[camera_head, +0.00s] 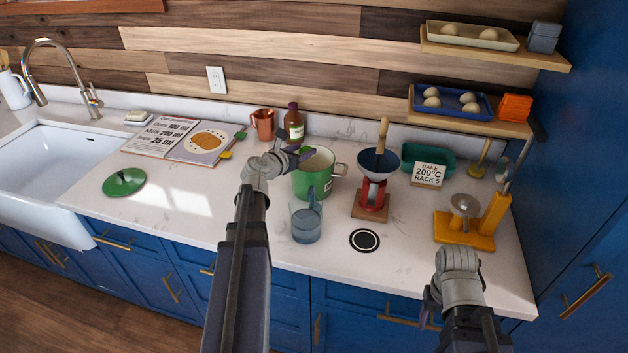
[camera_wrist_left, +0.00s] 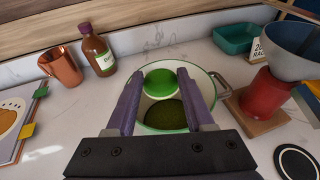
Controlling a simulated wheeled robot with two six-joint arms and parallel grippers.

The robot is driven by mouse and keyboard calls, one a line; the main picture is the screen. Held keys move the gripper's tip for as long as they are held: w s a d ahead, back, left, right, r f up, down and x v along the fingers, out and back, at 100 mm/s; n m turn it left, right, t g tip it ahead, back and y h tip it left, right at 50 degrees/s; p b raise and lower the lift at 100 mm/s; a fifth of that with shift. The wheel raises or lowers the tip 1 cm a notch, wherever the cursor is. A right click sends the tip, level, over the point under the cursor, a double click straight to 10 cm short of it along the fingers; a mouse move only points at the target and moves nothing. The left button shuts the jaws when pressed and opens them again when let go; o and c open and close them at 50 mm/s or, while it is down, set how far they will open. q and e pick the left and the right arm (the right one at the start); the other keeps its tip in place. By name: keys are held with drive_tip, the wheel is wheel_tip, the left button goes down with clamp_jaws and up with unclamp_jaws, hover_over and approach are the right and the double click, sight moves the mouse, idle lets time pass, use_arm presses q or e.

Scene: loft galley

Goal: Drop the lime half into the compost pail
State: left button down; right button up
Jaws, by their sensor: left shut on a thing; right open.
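The compost pail (camera_head: 313,182) is a green pot with a pale interior and a side handle, standing on the counter near the middle. Its rim shows in the left wrist view (camera_wrist_left: 206,88), with dark stuff at the bottom. My left gripper (camera_head: 300,152) is over the pail's opening. In the left wrist view, its fingers (camera_wrist_left: 160,88) are shut on the bright green lime half (camera_wrist_left: 160,78), which is above the dark contents. My right gripper (camera_head: 430,303) is open and empty at the counter's front edge.
A blue glass pitcher (camera_head: 306,222) stands just in front of the pail. A red grinder (camera_head: 371,197) with a dark funnel is to its right, a brown bottle (camera_head: 294,127) and copper mug (camera_head: 263,126) behind. A green lid (camera_head: 125,182) lies at left.

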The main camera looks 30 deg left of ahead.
use_arm(q)
wheel_tip(320, 180, down, 2)
drive_tip(key=shift+f+b, duration=0.25)
drive_tip(key=shift+b, duration=0.55)
use_arm(e)
wheel_tip(320, 180, down, 2)
drive_tip(key=shift+f, duration=0.25)
use_arm(q)
drive_tip(key=shift+c, duration=1)
unclamp_jaws()
drive_tip(key=shift+s+r, duration=0.1)
drive_tip(key=shift+s, duration=0.05)
drive_tip(key=p+v, duration=0.2)
drive_tip(key=v, duration=0.5)
drive_tip(key=shift+s, duration=0.25)
use_arm(e)
wheel_tip(320, 180, up, 2)
drive_tip(key=shift+r, duration=0.15)
